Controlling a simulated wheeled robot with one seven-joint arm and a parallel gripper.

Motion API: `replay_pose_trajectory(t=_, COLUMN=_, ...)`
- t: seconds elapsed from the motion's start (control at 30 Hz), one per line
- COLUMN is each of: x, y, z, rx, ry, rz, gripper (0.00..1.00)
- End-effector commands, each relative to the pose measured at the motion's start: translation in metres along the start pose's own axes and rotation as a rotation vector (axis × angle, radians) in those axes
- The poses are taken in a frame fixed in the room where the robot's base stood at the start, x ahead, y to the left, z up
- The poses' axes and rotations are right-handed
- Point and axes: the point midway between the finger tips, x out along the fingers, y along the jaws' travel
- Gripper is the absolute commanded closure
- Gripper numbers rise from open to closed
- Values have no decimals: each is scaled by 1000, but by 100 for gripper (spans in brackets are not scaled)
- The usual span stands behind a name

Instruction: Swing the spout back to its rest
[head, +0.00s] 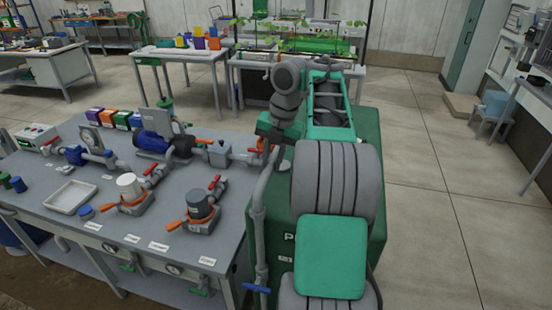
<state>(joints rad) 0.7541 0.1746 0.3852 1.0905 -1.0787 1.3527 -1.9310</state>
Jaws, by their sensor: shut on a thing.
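A grey upright pipe (258,215) runs up the right end of the skid table. Its upper part bends towards my gripper, and I take this upper part to be the spout (267,172). My gripper (266,138) is at the top of it, pointing down, beside an orange part at the table's back right corner. It is shut on the spout, though the fingertips are small, dark and partly hidden. The spout's outlet and its rest cannot be made out clearly.
The skid table (60,205) carries a blue pump (152,143), a white-capped unit (130,187), a dark-capped unit (200,205), red-handled valves and a white tray (70,197). A green cabinet (275,240) stands close at its right.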

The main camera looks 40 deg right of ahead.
Motion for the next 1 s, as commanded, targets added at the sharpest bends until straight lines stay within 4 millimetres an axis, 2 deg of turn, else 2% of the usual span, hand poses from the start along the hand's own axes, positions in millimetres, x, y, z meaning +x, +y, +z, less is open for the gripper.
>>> replay_pose_trajectory(t=0.37, x=-1, y=6, z=0, rx=-18, ry=-4, rz=8, gripper=100)
replay_pose_trajectory(t=0.4, x=-1, y=6, z=0, rx=-18, ry=-5, rz=9, gripper=76)
replay_pose_trajectory(t=0.63, x=-1, y=3, z=0, rx=-12, ry=-4, rz=6, gripper=57)
replay_pose_trajectory(t=0.87, x=-1, y=2, z=1, rx=-8, ry=-2, rz=4, gripper=56)
replay_pose_trajectory(t=1.0, x=-14, y=2, z=1, rx=-9, ry=-2, rz=4, gripper=56)
